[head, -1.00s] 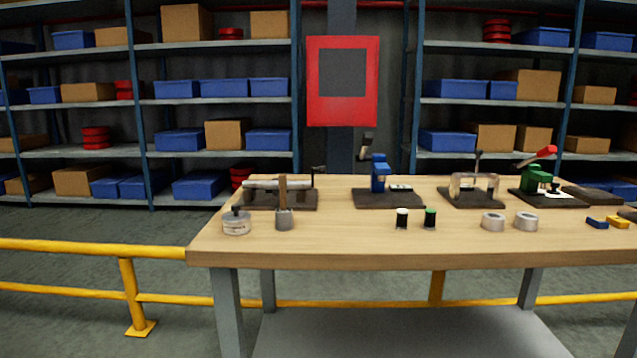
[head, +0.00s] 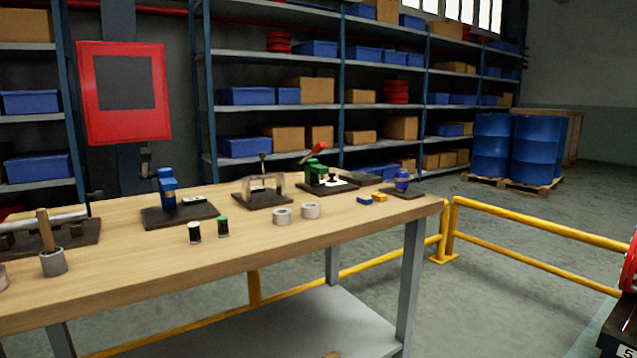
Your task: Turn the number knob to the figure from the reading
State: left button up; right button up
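I cannot make out a number knob or a readable figure in the head view. A blue-bodied device (head: 167,188) stands on a dark plate on the wooden workbench (head: 250,245). A small blue rounded part (head: 402,180) stands on another dark plate at the bench's right end. At the bottom right corner, part of a red machine (head: 631,268) shows, with a pale label (head: 627,352) cut off by the frame edge. Neither of my grippers is in view.
Two grey rings (head: 311,211), two small dark cylinders (head: 194,233) and a green device with a red handle (head: 318,172) stand on the bench. A yellow rail (head: 540,248) runs along the floor to the right. Blue drums (head: 491,146) stand on a pallet behind.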

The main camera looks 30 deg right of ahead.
aim_at(332, 174)
jog(key=z, duration=0.75)
jog(key=i+l, duration=0.05)
